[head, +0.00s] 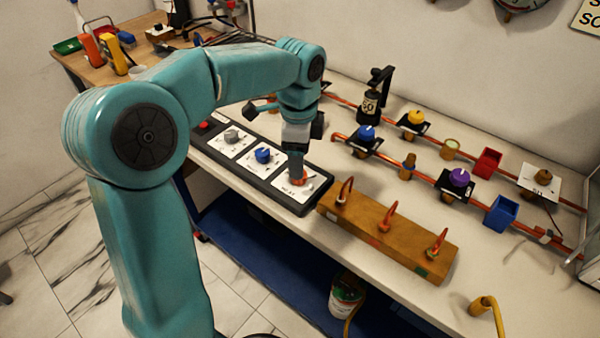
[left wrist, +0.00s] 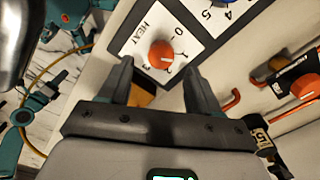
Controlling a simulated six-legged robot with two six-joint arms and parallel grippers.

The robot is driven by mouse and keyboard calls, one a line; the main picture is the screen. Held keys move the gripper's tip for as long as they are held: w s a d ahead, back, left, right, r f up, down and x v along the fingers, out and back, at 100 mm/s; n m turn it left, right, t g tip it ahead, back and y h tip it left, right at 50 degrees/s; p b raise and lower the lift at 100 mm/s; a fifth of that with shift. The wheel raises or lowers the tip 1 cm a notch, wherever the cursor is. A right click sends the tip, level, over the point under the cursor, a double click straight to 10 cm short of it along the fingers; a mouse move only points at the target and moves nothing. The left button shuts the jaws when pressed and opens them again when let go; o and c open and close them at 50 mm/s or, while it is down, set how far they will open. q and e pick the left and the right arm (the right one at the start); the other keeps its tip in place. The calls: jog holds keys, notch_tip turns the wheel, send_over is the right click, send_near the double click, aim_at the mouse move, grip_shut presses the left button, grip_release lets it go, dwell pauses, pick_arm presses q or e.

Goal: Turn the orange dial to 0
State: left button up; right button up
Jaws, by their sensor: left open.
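The orange dial (head: 299,182) is at the near right end of a dark control panel (head: 290,203), mostly hidden by my left gripper (head: 297,170). In the left wrist view the orange dial (left wrist: 161,54) sits on a white plate marked HEAT, with numbers from 0 to 3 around it. Its white mark is small, and I cannot tell for sure which number it points to. My left gripper (left wrist: 158,75) is open, its fingers on either side just short of the dial, not visibly touching it. My right gripper is not in view.
A blue dial (head: 263,155) and a grey knob (head: 231,137) share the panel. A wooden block (head: 375,232) with orange hooks stands close on the right. Pipes with a purple valve (head: 459,177) and a blue box (head: 501,213) lie behind. The front right bench top is mostly clear.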

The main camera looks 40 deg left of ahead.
pick_arm(q)
notch_tip(320, 180, down, 4)
jog(key=shift+w+f+b, duration=0.1)
jog(key=shift+f+b, duration=0.15)
jog(key=shift+b, duration=0.05)
jog(key=c, duration=1)
jog(key=shift+c, duration=0.2)
